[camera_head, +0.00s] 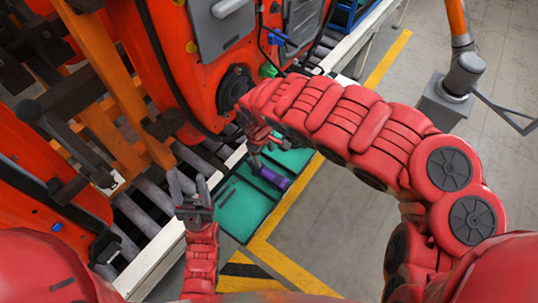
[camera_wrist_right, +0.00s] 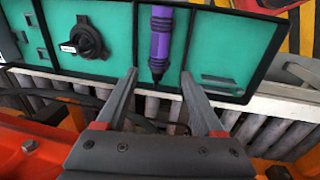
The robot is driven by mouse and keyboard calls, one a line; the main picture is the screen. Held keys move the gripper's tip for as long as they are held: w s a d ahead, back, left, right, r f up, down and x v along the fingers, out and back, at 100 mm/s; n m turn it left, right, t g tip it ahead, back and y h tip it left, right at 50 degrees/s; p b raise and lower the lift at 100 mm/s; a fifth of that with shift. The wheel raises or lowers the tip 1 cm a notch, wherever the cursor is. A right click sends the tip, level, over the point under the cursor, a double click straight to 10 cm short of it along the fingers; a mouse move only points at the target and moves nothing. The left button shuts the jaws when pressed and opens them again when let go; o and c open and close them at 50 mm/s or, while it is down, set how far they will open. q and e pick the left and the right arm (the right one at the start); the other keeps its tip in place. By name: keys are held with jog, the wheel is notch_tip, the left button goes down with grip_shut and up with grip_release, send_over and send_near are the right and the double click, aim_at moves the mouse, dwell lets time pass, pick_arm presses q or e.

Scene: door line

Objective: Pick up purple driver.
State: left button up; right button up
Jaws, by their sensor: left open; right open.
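The purple driver (camera_head: 272,178) lies on a green tray (camera_head: 240,214) beside the conveyor in the head view. In the right wrist view the purple driver (camera_wrist_right: 160,40) lies on the green tray (camera_wrist_right: 235,50), its dark tip pointing down between the fingers. My right gripper (camera_wrist_right: 158,85) is open and empty, its fingertips on either side of the driver's lower end and apart from it. In the head view my right arm reaches over from the right, with its hand near the driver (camera_head: 256,152). My left gripper (camera_head: 190,185) is open and empty, left of the tray.
A black knob-like part (camera_wrist_right: 86,38) sits in the tray left of the driver. Conveyor rollers (camera_head: 150,195) and a white rail (camera_head: 150,262) run beside the tray. An orange door (camera_head: 190,60) stands over the line. Grey floor (camera_head: 340,225) is open at the right.

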jog(key=f+b, duration=0.2)
jog(key=b, duration=0.3)
send_over(269, 173)
jog(key=f, duration=0.8)
jog(key=shift+s+a+f, duration=0.15)
jog(key=shift+a+f, duration=0.1)
jog(key=shift+d+f, duration=0.1)
jog(key=shift+f, duration=0.4)
jog(key=shift+f+p, duration=0.65)
jog(key=shift+f, duration=1.2)
jog(key=shift+w+d+f, duration=0.1)
jog(key=shift+w+f, duration=0.05)
jog(key=shift+f, duration=0.3)
jog(key=shift+w+d+f, duration=0.1)
jog(key=shift+f, duration=0.3)
grip_shut()
